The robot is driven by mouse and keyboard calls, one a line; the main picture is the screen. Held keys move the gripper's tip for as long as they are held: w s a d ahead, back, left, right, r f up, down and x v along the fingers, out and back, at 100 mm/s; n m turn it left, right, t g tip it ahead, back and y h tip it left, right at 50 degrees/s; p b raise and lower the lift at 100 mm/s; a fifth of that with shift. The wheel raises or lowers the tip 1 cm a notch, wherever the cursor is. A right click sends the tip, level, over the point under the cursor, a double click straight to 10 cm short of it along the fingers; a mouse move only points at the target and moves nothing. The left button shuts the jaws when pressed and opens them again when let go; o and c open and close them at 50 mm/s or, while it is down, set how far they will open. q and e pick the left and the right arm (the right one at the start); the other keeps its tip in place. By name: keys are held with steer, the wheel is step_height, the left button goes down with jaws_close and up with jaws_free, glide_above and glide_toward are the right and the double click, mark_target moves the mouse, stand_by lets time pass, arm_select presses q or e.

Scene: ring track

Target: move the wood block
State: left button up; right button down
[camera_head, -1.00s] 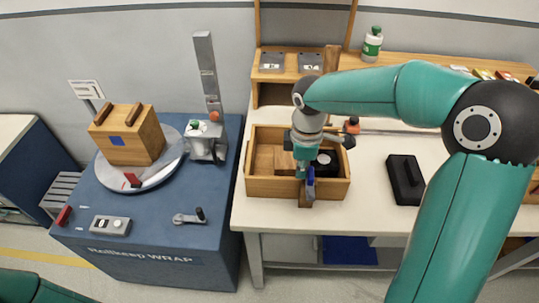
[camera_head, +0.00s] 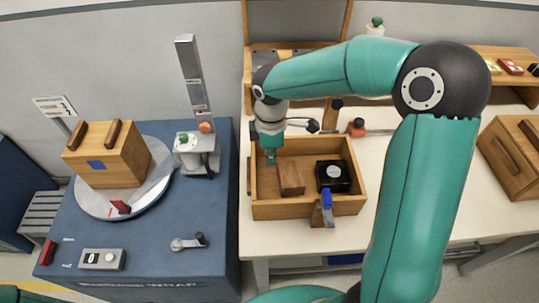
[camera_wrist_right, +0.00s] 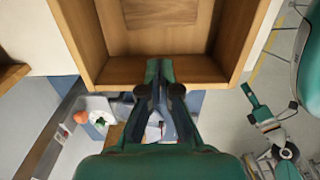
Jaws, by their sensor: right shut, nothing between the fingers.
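The wood block (camera_head: 291,178) is a small brown block lying inside the open wooden tray (camera_head: 262,210), left of a black box with a round top (camera_head: 333,176). My right gripper (camera_head: 270,157) is shut and empty at the tray's back left, beside the block and apart from it in the picture. In the right wrist view the shut fingers (camera_wrist_right: 162,75) lie in front of a wooden wall (camera_wrist_right: 200,70); I cannot tell whether the block shows there. My left gripper is not in view.
A blue-handled clamp (camera_head: 327,205) sits at the tray's front wall. To the left, a blue wrapping machine (camera_head: 150,240) carries a wooden box (camera_head: 105,155) on its turntable. Another wooden box (camera_head: 515,150) stands at the right. White table shows right of the tray, partly behind my arm.

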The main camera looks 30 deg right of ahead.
mark_target(290, 178)
steer(key=f, duration=0.8)
steer(key=shift+s+d+f, duration=0.2)
steer(key=shift+d+f, duration=0.05)
steer(key=shift+d, duration=0.1)
